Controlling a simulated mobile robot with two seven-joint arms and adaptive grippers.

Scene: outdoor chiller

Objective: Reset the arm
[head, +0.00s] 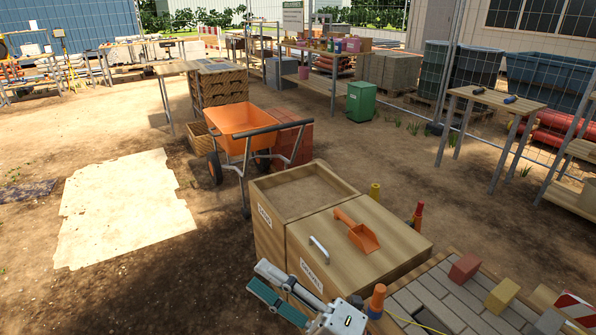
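My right gripper (258,277) is at the bottom centre of the head view, in front of the near side of a wooden box. Its two fingers, one light grey and one teal, point to the upper left with a gap between them. Nothing shows between the fingers. I cannot tell whether it touches the box. Part of my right arm (343,318) shows at the bottom edge. My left gripper is not in view.
Paving with coloured blocks (465,268) lies at right. An orange wheelbarrow (241,119) stands behind. Open dirt ground is at left.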

